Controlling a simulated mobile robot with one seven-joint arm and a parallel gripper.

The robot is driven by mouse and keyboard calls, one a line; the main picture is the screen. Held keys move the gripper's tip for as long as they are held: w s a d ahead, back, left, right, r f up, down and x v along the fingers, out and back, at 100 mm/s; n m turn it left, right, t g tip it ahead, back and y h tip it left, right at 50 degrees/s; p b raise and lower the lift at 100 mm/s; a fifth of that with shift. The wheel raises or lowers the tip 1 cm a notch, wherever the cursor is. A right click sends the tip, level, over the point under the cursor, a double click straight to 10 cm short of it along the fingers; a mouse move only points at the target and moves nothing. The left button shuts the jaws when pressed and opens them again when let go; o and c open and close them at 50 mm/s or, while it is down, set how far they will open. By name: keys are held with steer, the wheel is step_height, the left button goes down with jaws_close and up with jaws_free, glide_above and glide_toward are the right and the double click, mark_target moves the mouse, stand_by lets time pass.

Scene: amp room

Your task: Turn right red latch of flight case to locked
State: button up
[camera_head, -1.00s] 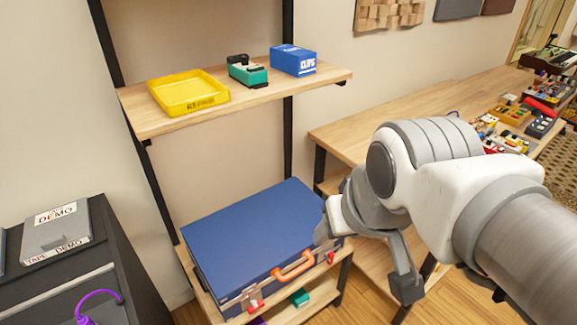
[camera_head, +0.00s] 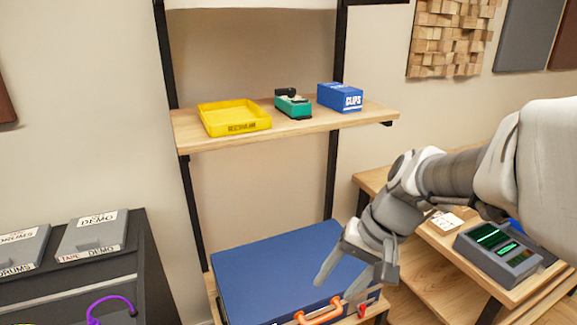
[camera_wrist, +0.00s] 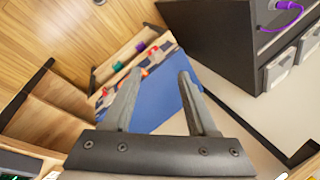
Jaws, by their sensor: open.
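The blue flight case (camera_head: 272,268) lies closed on the low shelf, with an orange handle (camera_head: 320,312) on its front side. My gripper (camera_head: 352,288) is open and empty above the right front part of the case. In the wrist view my open fingers (camera_wrist: 158,78) point toward the case (camera_wrist: 158,105), which lies beyond them with its front edge to the upper left.
An upper shelf holds a yellow tray (camera_head: 235,117), a green device (camera_head: 292,104) and a blue clips box (camera_head: 340,97). A dark cabinet with tape boxes (camera_head: 92,235) stands left. A bench with a grey device (camera_head: 498,252) stands right, close to my arm.

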steer(key=w+d+f+m+y+b, duration=0.2)
steer(key=w+f+m, duration=0.1)
steer(key=f, duration=0.3)
steer(key=w+d+f+m+y+b, duration=0.2)
steer(key=w+f, duration=0.1)
steer(key=f, duration=0.3)
steer(key=m+t+h+b, duration=0.2)
steer(key=m+t+b, duration=1.1)
steer(key=m, duration=1)
glide_toward(363, 314)
steer(key=w+a, duration=0.1)
steer(key=w, duration=0.2)
steer(key=w+a+f+t+b, duration=0.1)
steer(key=w, duration=0.2)
steer(key=w+a+t+b, duration=0.1)
steer(key=w, duration=0.2)
steer(key=shift+w+a+f, duration=0.15)
steer(key=shift+a+f, duration=0.2)
steer(key=shift+f, duration=0.05)
steer(key=shift+c, duration=0.3)
jaws_close()
